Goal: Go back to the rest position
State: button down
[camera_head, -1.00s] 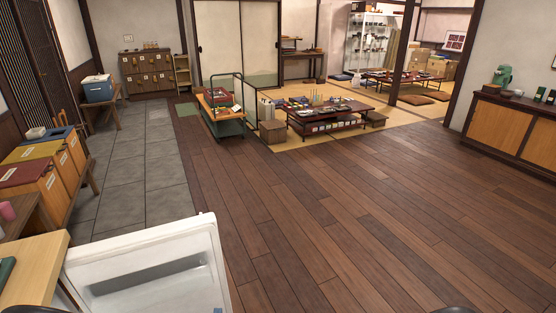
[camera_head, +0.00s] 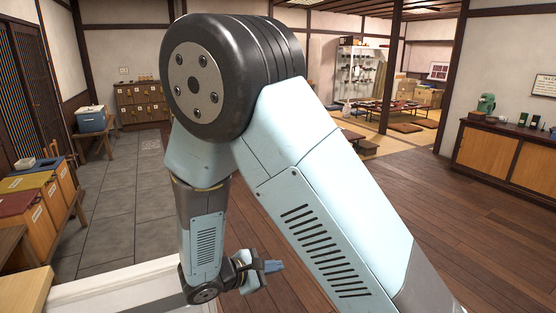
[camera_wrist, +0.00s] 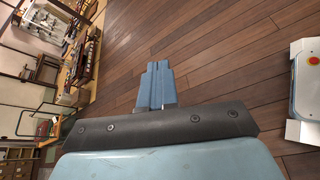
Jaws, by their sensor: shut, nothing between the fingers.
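My gripper (camera_head: 273,266) shows low in the middle of the head view, beside the white open-topped unit at the lower left and in front of the wooden floor. In the wrist view its blue fingers (camera_wrist: 157,72) are together, with nothing between them. My arm is raised and bent, and its large joint and links fill the middle of the head view. They hide much of the room's centre.
A white unit (camera_head: 80,292) stands at the lower left, close to my arm. Coloured bins (camera_head: 40,185) line the left wall. A low table (camera_head: 392,106) stands on the tatami. A wooden cabinet (camera_head: 487,150) is at the right. The wooden floor (camera_head: 400,190) at the right is clear.

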jog(key=s+d+r+m+g+y, duration=0.3)
jog(key=d+r+m+g+y, duration=0.3)
jog(key=d+r+m, duration=0.65)
jog(key=s+d+r+m+t+y, duration=0.1)
jog(key=s+d+r+m+y, duration=0.1)
jog(key=s+d+r, duration=0.3)
jog(key=s+d+r+m+t+y, duration=0.2)
jog(key=s+d+r+m, duration=0.2)
jog(key=r, duration=0.6)
jog(key=s+d, duration=0.2)
jog(key=d, duration=0.1)
jog(key=shift+d+r+m+t+y, duration=0.2)
jog(key=shift+m+t+y, duration=0.1)
jog(key=shift+m+y, duration=0.1)
jog(key=shift+a, duration=0.1)
